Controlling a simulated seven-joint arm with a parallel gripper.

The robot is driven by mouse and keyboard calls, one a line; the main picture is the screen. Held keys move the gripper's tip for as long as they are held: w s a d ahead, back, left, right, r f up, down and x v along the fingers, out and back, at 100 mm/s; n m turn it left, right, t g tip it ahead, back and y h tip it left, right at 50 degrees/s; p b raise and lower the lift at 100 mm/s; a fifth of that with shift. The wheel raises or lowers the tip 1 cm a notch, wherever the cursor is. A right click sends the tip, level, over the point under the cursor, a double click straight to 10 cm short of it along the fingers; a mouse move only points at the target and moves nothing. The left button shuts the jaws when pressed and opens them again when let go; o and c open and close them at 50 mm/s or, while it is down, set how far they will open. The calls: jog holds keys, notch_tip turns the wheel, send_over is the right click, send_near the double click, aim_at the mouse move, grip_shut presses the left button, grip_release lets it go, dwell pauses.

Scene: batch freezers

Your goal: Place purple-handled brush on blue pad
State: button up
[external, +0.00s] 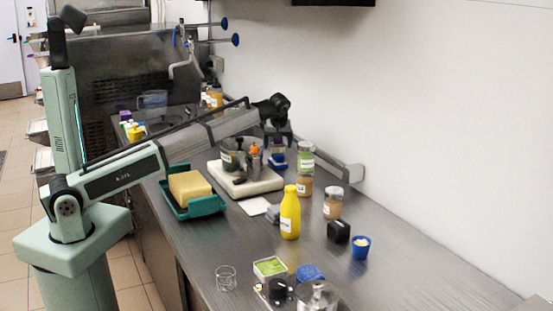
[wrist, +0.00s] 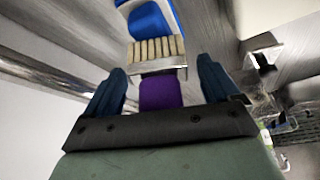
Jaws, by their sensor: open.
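The purple-handled brush (wrist: 160,92) lies between the spread fingers of my gripper (wrist: 162,72) in the wrist view. Its handle points toward the palm and its pale bristles (wrist: 156,48) point away. The blue pad (wrist: 150,20) shows just beyond the bristles. In the external view my gripper (external: 278,135) is low over the back of the counter, above the blue pad (external: 277,163). The brush is small and partly hidden there, just under the fingers. My gripper is open, with gaps visible beside the handle. I cannot tell whether the bristles touch the pad.
A white scale (external: 262,184) with a pot stands left of the gripper. Jars (external: 305,160) stand close on the right, near the wall. A yellow bottle (external: 290,213) and a teal tray (external: 180,208) with a yellow block stand nearer.

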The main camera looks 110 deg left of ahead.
jog(key=v, duration=1.1)
jog(key=shift+r, duration=0.15)
